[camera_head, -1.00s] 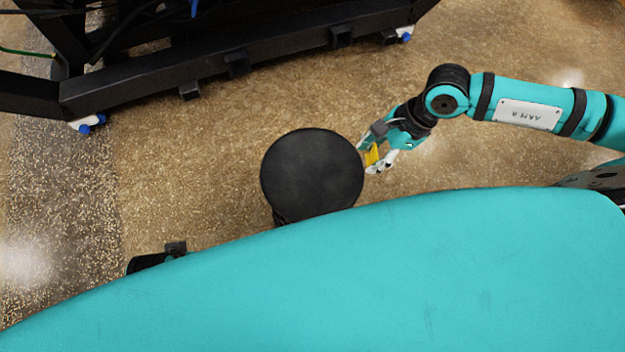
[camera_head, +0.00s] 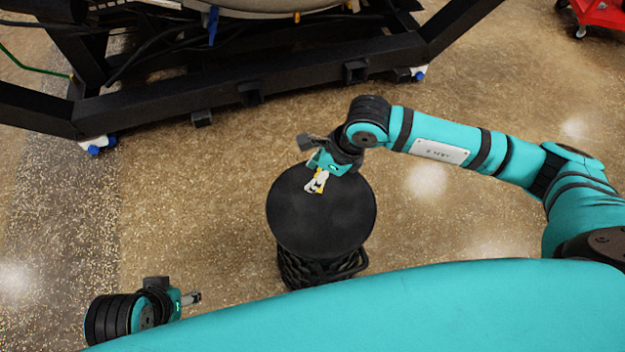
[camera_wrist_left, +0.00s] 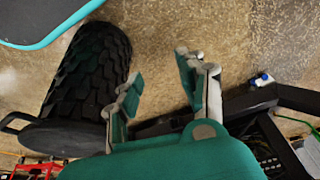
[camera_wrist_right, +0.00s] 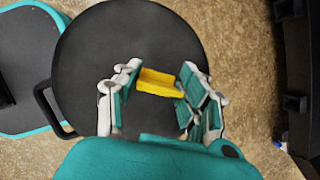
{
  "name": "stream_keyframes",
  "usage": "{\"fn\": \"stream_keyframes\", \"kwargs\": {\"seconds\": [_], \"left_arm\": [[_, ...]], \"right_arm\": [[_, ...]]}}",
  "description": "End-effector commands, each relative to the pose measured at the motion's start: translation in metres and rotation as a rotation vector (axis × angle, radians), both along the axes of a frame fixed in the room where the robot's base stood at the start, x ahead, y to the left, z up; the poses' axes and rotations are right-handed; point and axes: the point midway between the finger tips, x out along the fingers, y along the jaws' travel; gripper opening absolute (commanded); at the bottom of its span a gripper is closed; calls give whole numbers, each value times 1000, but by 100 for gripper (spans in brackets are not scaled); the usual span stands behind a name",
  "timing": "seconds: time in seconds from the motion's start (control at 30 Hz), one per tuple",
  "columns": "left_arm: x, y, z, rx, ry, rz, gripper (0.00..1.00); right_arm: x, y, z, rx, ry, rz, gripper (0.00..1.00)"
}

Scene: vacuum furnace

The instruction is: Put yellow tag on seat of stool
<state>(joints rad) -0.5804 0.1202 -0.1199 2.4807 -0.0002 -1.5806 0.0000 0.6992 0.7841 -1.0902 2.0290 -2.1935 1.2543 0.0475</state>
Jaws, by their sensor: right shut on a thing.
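The black round stool seat (camera_head: 325,228) is in the middle of the head view, and it fills much of the right wrist view (camera_wrist_right: 140,35). My right gripper (camera_head: 316,184) is over the far part of the seat, shut on the yellow tag (camera_wrist_right: 170,82). The tag sits between its fingers in the right wrist view, with the seat behind it. I cannot tell whether the tag touches the seat. My left gripper (camera_head: 194,298) is left of the stool, low in the head view. Its fingers are apart and empty in the left wrist view (camera_wrist_left: 158,88).
A black frame (camera_head: 255,88) on feet with blue parts runs across the back. A red wheeled thing (camera_head: 600,12) is at the top right. The stool's dark ridged base (camera_wrist_left: 88,75) shows in the left wrist view. Speckled floor around the stool is clear.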

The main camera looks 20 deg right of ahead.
Motion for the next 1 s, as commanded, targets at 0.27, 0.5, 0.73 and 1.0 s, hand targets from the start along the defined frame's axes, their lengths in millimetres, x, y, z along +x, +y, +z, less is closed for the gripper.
{"fn": "stream_keyframes", "kwargs": {"seconds": [0.27, 0.5, 0.73, 1.0], "left_arm": [[18, -5, -1, -16, -80, -7, 40], [42, -13, 7, -41, -199, -17, 40], [42, -13, 8, -41, -200, -17, 40], [45, -13, 9, -43, -211, -17, 40]], "right_arm": [[5, 8, -19, -2, 4, -1, 24], [6, 8, -37, -2, 1, -1, 24], [6, 8, -36, -1, 1, 0, 24], [6, 8, -37, -1, 1, 0, 63]]}}
